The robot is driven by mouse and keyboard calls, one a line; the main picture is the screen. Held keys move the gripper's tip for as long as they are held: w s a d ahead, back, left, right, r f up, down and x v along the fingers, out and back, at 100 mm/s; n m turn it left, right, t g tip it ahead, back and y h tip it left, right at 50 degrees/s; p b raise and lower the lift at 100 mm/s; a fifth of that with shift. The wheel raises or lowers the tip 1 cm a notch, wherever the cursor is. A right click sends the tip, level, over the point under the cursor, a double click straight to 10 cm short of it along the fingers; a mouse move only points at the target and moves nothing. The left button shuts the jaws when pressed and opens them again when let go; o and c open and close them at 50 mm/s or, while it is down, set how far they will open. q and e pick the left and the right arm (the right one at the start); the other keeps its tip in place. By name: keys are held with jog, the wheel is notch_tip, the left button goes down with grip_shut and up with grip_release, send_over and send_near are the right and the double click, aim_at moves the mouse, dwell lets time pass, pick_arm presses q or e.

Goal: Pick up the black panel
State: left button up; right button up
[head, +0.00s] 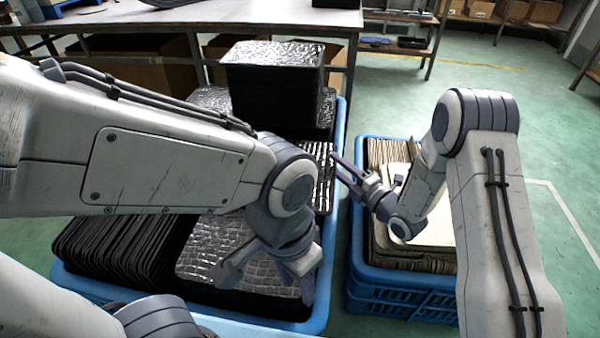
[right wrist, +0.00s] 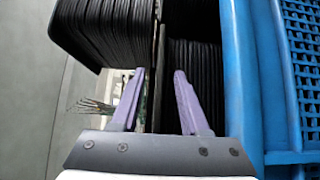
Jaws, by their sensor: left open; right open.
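Many black panels stand on edge (head: 125,245) at the left of a large blue crate (head: 62,280). A glossy black panel (head: 205,262) lies flat on top of a stack at the crate's front. A taller black stack (head: 275,85) rises at the back. My left gripper (head: 265,284) is open, pointing down over the flat panel; contact cannot be told. My right gripper (head: 336,164) is open at the crate's right side. In the right wrist view, its spread fingers (right wrist: 159,73) are before black panel edges (right wrist: 192,75), with a narrow gap between two stacks.
A second blue crate (head: 395,300) with brown and pale sheets (head: 435,235) stands to the right. Its neighbour's blue wall (right wrist: 245,80) is close to the right gripper. A table (head: 190,14) stands behind. Green floor (head: 550,120) is open at the right.

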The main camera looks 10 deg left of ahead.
grip_shut()
dwell(1.4)
